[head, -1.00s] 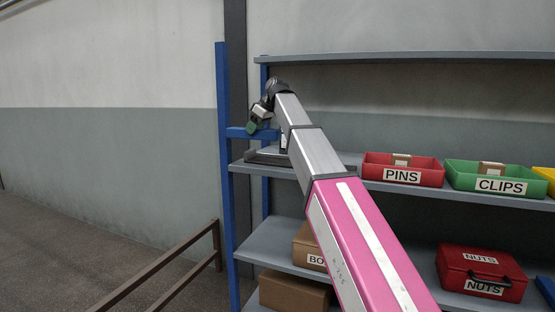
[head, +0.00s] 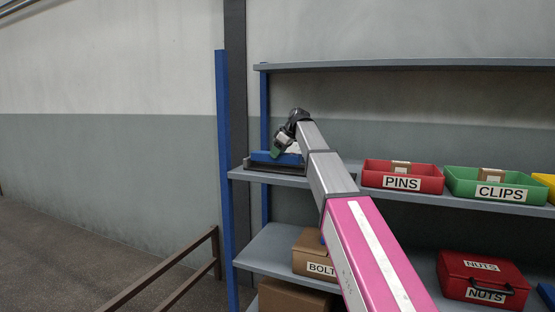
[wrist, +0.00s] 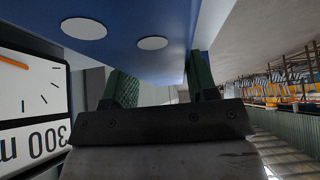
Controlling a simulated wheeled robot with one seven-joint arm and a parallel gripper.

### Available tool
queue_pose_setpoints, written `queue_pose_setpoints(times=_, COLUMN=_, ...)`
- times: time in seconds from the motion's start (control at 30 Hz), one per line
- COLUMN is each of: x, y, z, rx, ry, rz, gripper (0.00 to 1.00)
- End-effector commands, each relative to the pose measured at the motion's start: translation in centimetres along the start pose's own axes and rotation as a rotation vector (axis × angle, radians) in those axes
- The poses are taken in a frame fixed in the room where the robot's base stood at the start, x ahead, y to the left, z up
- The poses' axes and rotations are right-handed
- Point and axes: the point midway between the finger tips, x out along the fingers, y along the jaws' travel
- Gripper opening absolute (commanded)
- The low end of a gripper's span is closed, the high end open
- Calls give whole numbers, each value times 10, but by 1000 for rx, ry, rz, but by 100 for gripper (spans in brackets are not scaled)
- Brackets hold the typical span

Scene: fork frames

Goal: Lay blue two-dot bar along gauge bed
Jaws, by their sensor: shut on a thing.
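The blue bar (head: 262,156) is in my gripper (head: 276,152) at the left end of the middle shelf. In the wrist view the bar (wrist: 130,28) shows two white dots on its face, and the green fingers of my gripper (wrist: 163,80) close on it. The dark gauge bed (head: 262,168) lies on the shelf directly below the bar, and the bar runs roughly along it. I cannot tell whether they touch. A white gauge face (wrist: 30,95) with an orange needle and "300" is beside the bar at the left of the wrist view.
A red PINS bin (head: 402,168) and a green CLIPS bin (head: 490,180) stand to the right on the same shelf. A blue post (head: 224,170) rises at the shelf's left end. An upper shelf (head: 410,64) runs above. Boxes stand below.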

Motion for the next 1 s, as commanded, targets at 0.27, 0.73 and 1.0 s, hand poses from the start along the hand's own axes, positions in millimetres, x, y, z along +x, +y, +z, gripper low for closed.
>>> queue_pose_setpoints(times=0.27, x=21, y=0, z=14, rx=1, ry=0, rz=1, gripper=19)
queue_pose_setpoints(times=0.73, x=23, y=0, z=15, rx=1, ry=0, rz=0, gripper=63)
queue_pose_setpoints(times=1.0, x=14, y=0, z=13, rx=1, ry=0, rz=2, gripper=63)
